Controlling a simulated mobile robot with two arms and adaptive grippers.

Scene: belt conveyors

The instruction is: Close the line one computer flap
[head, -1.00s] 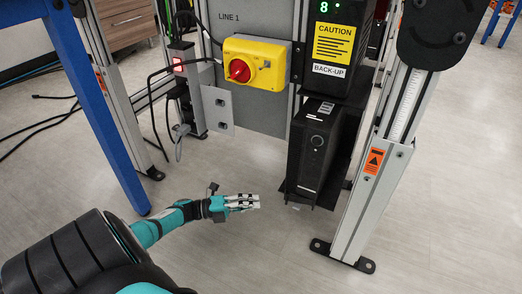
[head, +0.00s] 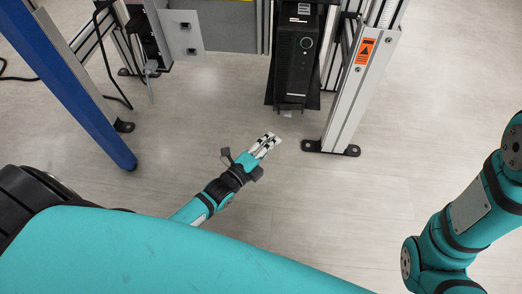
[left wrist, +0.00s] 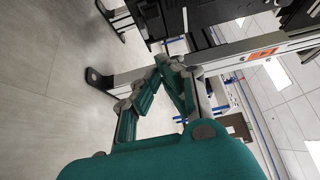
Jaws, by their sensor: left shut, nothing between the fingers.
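The line one computer (head: 297,70) is a black upright tower at the top centre of the head view. A small dark piece (head: 290,107) juts out at its lower front; I cannot tell whether this is the open flap. My left gripper (head: 270,140) is below and slightly left of the computer, apart from it, its fingers together and empty. In the left wrist view the fingers (left wrist: 165,62) converge in front of the dark equipment. My right arm shows at the right edge of the head view, but its gripper is out of view.
A grey metal post (head: 350,100) with an orange warning label and a foot stands right of the computer. A grey plate (head: 181,34) and a blue leg (head: 85,95) are to the left. The floor (head: 340,200) around the gripper is clear.

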